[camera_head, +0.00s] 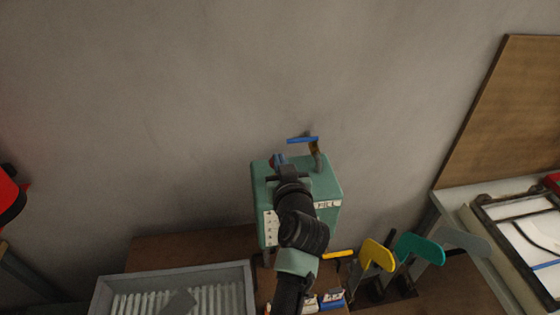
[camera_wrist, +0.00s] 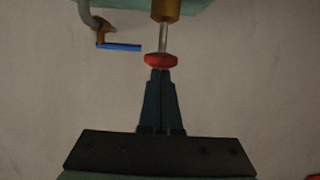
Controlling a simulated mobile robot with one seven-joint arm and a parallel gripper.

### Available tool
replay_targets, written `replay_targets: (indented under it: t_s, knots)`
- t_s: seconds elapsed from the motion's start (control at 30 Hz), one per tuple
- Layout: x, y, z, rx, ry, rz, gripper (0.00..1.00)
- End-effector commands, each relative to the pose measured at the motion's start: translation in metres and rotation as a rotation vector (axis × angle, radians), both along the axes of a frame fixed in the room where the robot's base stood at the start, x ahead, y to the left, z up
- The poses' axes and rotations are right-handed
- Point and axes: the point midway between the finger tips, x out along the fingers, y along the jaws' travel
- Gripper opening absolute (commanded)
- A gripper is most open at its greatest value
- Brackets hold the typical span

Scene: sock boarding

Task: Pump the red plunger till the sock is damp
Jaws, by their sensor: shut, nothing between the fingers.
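The red plunger (camera_wrist: 161,60) shows in the wrist view as a red knob on a metal rod under a brass collar. My gripper (camera_wrist: 160,74) is shut, its fingertips right at the knob, touching it or very close, with nothing between the fingers. In the head view my gripper (camera_head: 288,168) is over the top of a green box (camera_head: 328,187) labelled FILL, and my arm hides the plunger there. A bent pipe with a blue lever (camera_head: 303,139) stands on the box; the lever also shows in the wrist view (camera_wrist: 119,46). I cannot identify the sock for sure.
Yellow (camera_head: 378,254), teal (camera_head: 420,247) and grey (camera_head: 465,241) flat forms stand at the right. A wall lies behind the box.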

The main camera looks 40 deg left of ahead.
Motion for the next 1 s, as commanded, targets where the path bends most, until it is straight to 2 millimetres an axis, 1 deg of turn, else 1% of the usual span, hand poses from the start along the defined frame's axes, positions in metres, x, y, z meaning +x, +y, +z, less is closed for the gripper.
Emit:
replay_targets:
  t_s: [0.03, 0.2, 0.6, 0.67, 0.77, 0.87, 0.93, 0.97, 1.0]
  knots:
    - [0.000, 0.000, -0.013, -0.002, 0.001, 0.000, 0.00]
    - [0.000, 0.000, -0.028, -0.002, 0.002, 0.000, 0.00]
    - [0.000, -0.001, -0.028, -0.004, 0.005, 0.000, 0.00]
    - [0.000, 0.000, -0.026, -0.004, 0.005, 0.000, 0.00]
    - [0.001, 0.001, -0.016, -0.005, 0.002, -0.001, 0.00]
    - [0.004, 0.004, 0.004, -0.002, 0.000, -0.001, 0.00]
    - [0.006, 0.007, 0.020, -0.002, -0.001, -0.001, 0.00]
    - [0.006, 0.006, 0.024, -0.003, -0.001, -0.002, 0.00]
    - [0.000, -0.001, 0.014, -0.002, 0.001, -0.004, 0.00]
